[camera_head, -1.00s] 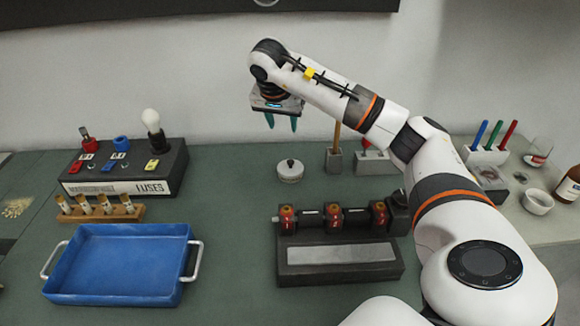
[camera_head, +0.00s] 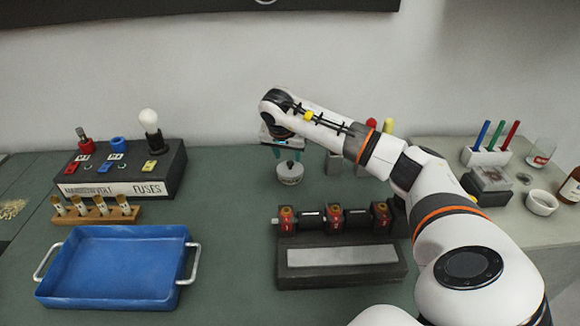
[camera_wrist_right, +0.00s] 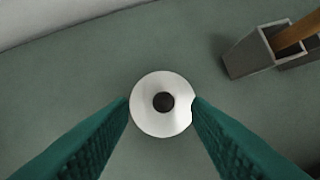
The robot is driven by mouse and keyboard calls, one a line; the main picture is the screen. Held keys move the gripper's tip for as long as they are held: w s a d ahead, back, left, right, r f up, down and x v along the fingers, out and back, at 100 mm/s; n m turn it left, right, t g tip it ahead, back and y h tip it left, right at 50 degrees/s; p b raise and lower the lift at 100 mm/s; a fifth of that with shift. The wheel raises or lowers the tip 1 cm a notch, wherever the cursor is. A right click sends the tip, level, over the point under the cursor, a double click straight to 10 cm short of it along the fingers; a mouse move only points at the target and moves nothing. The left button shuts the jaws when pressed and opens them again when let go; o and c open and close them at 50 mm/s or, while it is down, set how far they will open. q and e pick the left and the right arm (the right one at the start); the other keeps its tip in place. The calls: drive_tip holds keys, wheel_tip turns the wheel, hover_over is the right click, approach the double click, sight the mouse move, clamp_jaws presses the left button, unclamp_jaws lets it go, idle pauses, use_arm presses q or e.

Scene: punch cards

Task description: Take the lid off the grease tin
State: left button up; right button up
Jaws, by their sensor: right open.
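The grease tin (camera_head: 290,177) is a small round white tin standing on the green bench, below my right gripper. Its white lid (camera_wrist_right: 145,112) with a dark round knob (camera_wrist_right: 163,101) is on the tin and is seen from above in the right wrist view. My right gripper (camera_head: 288,155) is open just above the tin. In the right wrist view its green fingers (camera_wrist_right: 161,106) are on either side of the lid, and I cannot tell whether they touch it. My left gripper is not in view.
A grey holder (camera_wrist_right: 250,55) with a wooden handle stands right of the tin. The black block with red-capped parts (camera_head: 340,255) is in front, and the blue tray (camera_head: 110,298) is at front left. The fuse box (camera_head: 172,178) stands at the left. Bench around the tin is clear.

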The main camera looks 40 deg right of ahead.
sight(290, 162)
drive_tip(key=x, duration=0.3)
drive_tip(key=shift+s+d+f, duration=0.1)
drive_tip(key=shift+d+f, duration=0.05)
drive_tip(key=shift+f, duration=0.1)
clamp_jaws()
drive_tip(key=shift+r, duration=0.1)
